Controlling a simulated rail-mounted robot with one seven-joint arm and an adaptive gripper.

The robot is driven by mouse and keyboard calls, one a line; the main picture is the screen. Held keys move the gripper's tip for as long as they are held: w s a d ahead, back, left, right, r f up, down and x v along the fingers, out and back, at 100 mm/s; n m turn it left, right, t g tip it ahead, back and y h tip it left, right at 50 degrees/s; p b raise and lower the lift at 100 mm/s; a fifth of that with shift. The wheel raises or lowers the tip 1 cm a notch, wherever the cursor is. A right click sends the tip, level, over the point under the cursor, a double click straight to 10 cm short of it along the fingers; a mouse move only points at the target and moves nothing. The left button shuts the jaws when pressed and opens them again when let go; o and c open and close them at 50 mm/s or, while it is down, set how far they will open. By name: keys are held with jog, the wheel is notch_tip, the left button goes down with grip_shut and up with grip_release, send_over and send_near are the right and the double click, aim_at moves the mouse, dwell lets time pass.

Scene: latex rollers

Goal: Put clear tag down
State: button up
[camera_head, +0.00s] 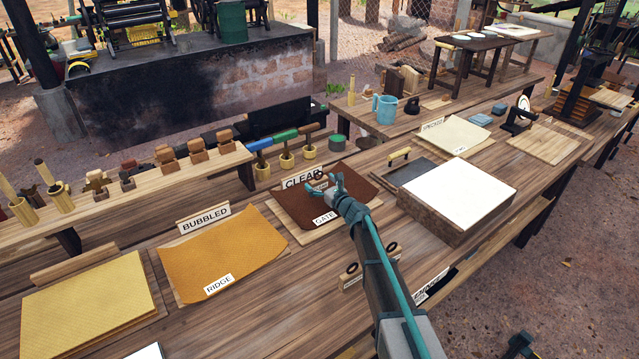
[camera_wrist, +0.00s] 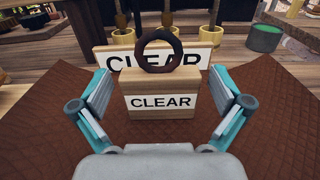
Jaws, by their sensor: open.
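The clear tag (camera_wrist: 160,96), a wooden block with a dark ring on top and a "CLEAR" label, stands upright on the brown sheet (camera_wrist: 50,122) in the wrist view. My gripper (camera_wrist: 160,97) is open, with one finger on each side of the tag and a gap at both sides. In the head view my gripper (camera_head: 330,184) is over the brown sheet (camera_head: 299,207), and it partly hides the tag there. A larger "CLEAR" sign (camera_head: 303,178) stands behind the tag at the sheet's back edge.
A "GATE" label (camera_head: 324,218) lies at the sheet's front. The "BUBBLED" sign (camera_head: 204,219) and amber sheet (camera_head: 222,254) are to the left. A block with a white top (camera_head: 462,193) is to the right. Several colored-handled tools in yellow cups (camera_head: 287,159) stand behind.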

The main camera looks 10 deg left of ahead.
aim_at(320, 183)
jog(key=shift+r, duration=0.1)
jog(key=shift+r+p, duration=0.2)
jog(key=shift+p, duration=0.1)
jog(key=v, duration=0.1)
jog(key=b+v, duration=0.2)
jog(key=shift+s+f, duration=0.15)
jog(key=shift+f, duration=0.1)
jog(key=shift+s+d+r, duration=0.1)
jog(key=shift+s+d, duration=0.2)
jog(key=shift+d, duration=0.05)
jog(key=shift+w+r, duration=0.1)
